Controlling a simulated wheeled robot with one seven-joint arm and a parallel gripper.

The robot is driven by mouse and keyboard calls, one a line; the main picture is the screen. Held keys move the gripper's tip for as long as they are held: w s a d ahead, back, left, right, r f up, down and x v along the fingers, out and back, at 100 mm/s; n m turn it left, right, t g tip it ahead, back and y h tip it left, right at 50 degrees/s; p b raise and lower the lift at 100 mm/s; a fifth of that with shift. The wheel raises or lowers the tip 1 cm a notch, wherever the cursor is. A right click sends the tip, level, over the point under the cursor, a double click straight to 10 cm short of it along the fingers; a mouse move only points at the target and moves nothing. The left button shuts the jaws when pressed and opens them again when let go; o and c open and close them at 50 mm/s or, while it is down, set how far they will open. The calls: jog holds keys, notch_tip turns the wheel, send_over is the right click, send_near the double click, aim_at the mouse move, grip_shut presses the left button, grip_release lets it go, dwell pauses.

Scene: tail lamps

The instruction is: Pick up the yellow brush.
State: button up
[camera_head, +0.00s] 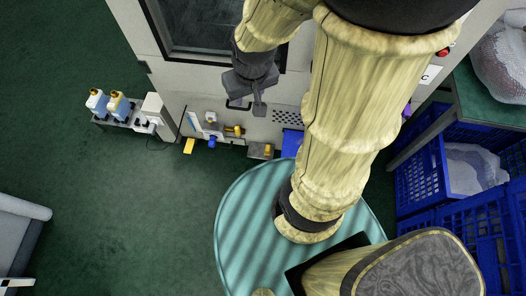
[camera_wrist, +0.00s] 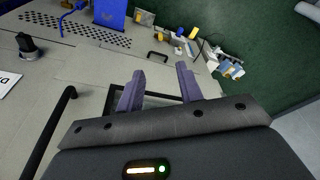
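I cannot tell for sure which item is the yellow brush. Small yellow items lie along the foot of the grey machine: a yellow block-like piece (camera_head: 189,145), a yellow piece (camera_head: 235,130) and a dull yellow-grey item (camera_head: 261,151). In the wrist view, a small yellow piece (camera_wrist: 194,32) shows beyond the fingers. My gripper (camera_head: 259,106) hangs in front of the machine's panel, apart from these items. In the wrist view my gripper (camera_wrist: 159,74) has its two fingers spread, with nothing between them.
The grey machine (camera_head: 190,80) has a dark window and a small handle close to my gripper. Blue-and-white bottles (camera_head: 118,106) stand on a low shelf at left. Blue crates (camera_head: 420,180) stand at right. Green floor (camera_head: 80,210) is open at left.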

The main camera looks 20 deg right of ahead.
jog(key=o, duration=0.4)
jog(key=shift+f, duration=0.25)
jog(key=shift+o, duration=0.2)
jog(key=m+t+h+b, duration=0.15)
jog(key=m+b, duration=0.55)
jog(key=b, duration=3.8)
send_near(268, 147)
notch_tip(268, 147, up, 4)
jog(key=s+a, duration=0.1)
jog(key=a, duration=0.1)
jog(key=shift+r+h, duration=0.25)
jog(key=shift+h, duration=0.3)
jog(key=b+x, duration=0.2)
jog(key=x, duration=0.1)
jog(key=b+x, duration=0.2)
jog(key=x, duration=0.2)
jog(key=b+x, duration=0.2)
jog(key=x, duration=0.2)
jog(key=shift+s+a+f, duration=0.1)
jog(key=shift+s+f, duration=0.15)
jog(key=shift+f, duration=0.1)
jog(key=shift+w+f, duration=0.2)
jog(key=shift+f, duration=0.1)
jog(key=shift+f, duration=0.1)
